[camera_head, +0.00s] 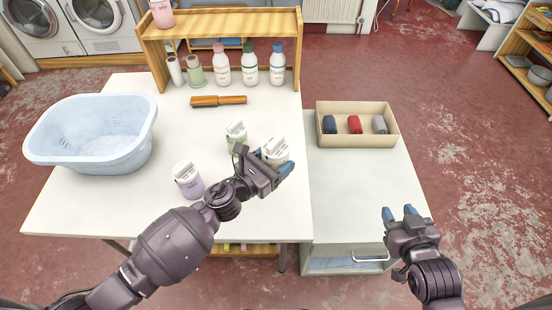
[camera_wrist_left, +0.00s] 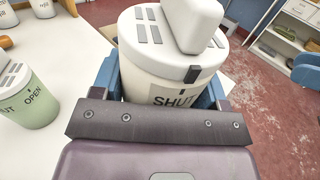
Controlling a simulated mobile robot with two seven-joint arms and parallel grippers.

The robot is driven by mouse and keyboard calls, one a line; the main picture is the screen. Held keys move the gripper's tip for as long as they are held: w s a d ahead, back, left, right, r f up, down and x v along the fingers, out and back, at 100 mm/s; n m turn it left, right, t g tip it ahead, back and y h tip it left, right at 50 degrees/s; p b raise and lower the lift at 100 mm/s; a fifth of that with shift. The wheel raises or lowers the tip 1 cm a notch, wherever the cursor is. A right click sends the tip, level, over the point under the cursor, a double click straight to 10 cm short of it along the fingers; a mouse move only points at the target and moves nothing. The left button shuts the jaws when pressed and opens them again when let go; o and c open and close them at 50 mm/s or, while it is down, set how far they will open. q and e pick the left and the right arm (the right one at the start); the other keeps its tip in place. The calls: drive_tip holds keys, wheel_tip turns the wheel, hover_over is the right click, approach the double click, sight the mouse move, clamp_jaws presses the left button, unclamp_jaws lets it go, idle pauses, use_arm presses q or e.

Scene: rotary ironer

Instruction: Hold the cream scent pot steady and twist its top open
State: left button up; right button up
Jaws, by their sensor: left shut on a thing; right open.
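The cream scent pot (camera_head: 275,151) stands on the white table near its right edge, with its vented top and raised grip facing up. In the left wrist view the cream pot (camera_wrist_left: 170,60) fills the middle, with the word SHUT on its front below a dark mark. My left gripper (camera_head: 277,168) is shut on the pot's body, a blue finger on each side. Its blue fingers also show in the left wrist view (camera_wrist_left: 160,85). My right gripper (camera_head: 400,213) is open and empty, in front of the grey cabinet, to the right of and nearer than the pot.
A green pot (camera_head: 236,134) stands just left of the cream pot, and a lilac pot (camera_head: 188,181) further left. A box of rolls (camera_head: 357,112) sits on the cabinet (camera_head: 365,190).

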use_arm(q)
drive_tip(key=shift+s+d+f, duration=0.15)
drive_tip(key=shift+d, duration=0.05)
drive_tip(key=shift+a+f+n+t+y, duration=0.1)
drive_tip(key=shift+f+n+t+y, duration=0.2)
drive_tip(key=shift+y, duration=0.1)
drive_tip(key=f, duration=0.3)
drive_tip(key=w+f, duration=0.1)
drive_tip(key=f, duration=0.1)
drive_tip(key=shift+a+f, duration=0.25)
drive_tip(key=shift+f, duration=0.1)
drive_tip(key=shift+s+f, duration=0.15)
drive_tip(key=shift+f, duration=0.15)
drive_tip(key=shift+s+d+r+h, duration=0.1)
drive_tip(key=shift+s+h, duration=0.1)
drive_tip(key=shift+h, duration=0.2)
drive_tip(key=shift+f, duration=1.3)
drive_tip(key=shift+f, duration=0.15)
